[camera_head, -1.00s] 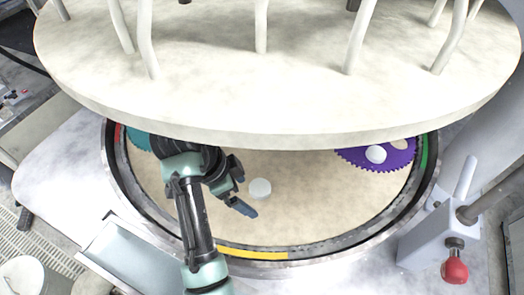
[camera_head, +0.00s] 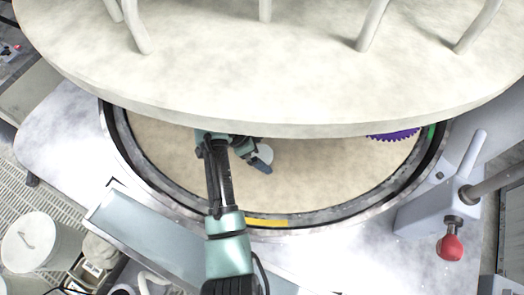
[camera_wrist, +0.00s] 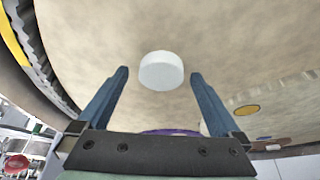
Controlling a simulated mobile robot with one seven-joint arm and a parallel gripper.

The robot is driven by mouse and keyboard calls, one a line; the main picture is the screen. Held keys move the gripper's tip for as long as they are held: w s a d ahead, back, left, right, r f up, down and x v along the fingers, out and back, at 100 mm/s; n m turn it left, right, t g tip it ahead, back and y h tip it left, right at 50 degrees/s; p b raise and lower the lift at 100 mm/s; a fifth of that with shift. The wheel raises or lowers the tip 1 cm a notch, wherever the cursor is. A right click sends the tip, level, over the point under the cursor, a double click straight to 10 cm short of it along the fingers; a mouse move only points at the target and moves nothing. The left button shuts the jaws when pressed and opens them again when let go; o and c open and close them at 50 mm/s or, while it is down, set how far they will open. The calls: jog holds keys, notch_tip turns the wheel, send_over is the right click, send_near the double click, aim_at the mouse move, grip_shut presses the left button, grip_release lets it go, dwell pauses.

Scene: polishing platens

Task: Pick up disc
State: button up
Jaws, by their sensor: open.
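The white disc (camera_head: 265,152) lies flat on the beige platen (camera_head: 330,175), under the front edge of the large upper plate. My gripper (camera_head: 256,158) is right by it in the head view, with one blue finger partly in front of it. In the wrist view the disc (camera_wrist: 161,71) appears centred between the two blue fingertips of my gripper (camera_wrist: 160,75), with a gap on each side. The fingers are apart and hold nothing. I cannot tell whether the tips are at the disc's height or above it.
The large pale upper plate (camera_head: 260,90) hangs over the back of the platen. A purple toothed carrier (camera_head: 393,135) shows at the right under it. A dark ring wall (camera_head: 180,192) surrounds the platen. A grey post with a red knob (camera_head: 450,247) stands at the right.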

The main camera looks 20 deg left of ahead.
jog(key=shift+c, duration=0.2)
jog(key=c, duration=1.4)
jog(key=shift+c, duration=0.2)
jog(key=shift+r, duration=0.15)
